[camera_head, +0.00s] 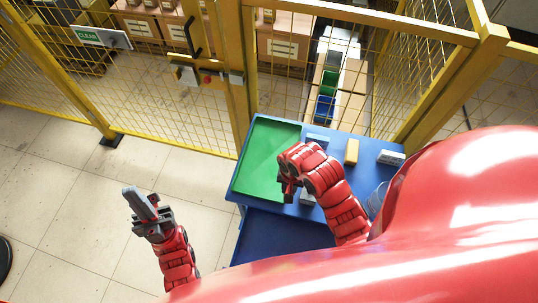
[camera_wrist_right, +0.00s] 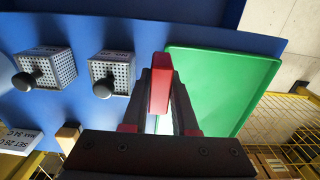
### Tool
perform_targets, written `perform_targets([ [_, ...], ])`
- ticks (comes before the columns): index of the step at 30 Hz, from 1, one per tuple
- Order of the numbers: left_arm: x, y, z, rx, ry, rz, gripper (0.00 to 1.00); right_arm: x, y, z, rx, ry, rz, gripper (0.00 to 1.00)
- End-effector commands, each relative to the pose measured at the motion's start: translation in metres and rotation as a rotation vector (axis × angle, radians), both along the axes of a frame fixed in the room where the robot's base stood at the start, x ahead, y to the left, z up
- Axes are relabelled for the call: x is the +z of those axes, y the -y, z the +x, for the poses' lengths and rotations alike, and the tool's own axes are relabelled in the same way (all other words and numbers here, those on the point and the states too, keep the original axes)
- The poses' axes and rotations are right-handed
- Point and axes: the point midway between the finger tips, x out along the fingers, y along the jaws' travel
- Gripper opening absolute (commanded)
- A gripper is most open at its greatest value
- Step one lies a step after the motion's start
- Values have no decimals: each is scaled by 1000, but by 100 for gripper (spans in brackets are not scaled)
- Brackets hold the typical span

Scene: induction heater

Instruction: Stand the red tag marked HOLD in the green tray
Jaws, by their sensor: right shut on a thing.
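A red tag (camera_wrist_right: 160,84) is held upright between the fingers of my right gripper (camera_wrist_right: 161,100) in the right wrist view. Its HOLD marking cannot be seen from here. The green tray (camera_wrist_right: 208,75) lies behind and to the right of the tag in that view. In the head view the green tray (camera_head: 264,150) is at the left of the blue table. My right gripper (camera_head: 289,188) hangs over the tray's right edge, its fingers mostly hidden by the wrist. My left gripper (camera_head: 146,207) is over the floor, left of the table; its finger gap is unclear.
Two grey perforated boxes (camera_wrist_right: 111,72) with black knobs stand beside the tray. A yellow mesh fence (camera_head: 195,112) runs behind. The tray surface looks bare.

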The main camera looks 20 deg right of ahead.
Motion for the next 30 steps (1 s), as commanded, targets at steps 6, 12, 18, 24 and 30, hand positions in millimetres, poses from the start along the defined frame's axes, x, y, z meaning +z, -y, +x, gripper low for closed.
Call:
perform_targets([
  [6, -4, 0, 0, 0, 0, 0, 0, -3, -9, 18, -7, 5, 2, 0],
  [12, -22, 0, 0, 0, 0, 0, 0, -11, -16, 72, -7, 5, 2, 0],
  [18, -45, 0, 0, 0, 0, 0, 0, -17, -22, 119, -6, 5, 2, 0],
  [24, -56, 0, 0, 0, 0, 0, 0, -16, -23, 143, -6, 4, -1, 0],
  [30, -64, 0, 0, 0, 0, 0, 0, -17, -25, 153, -6, 2, 0, 0],
])
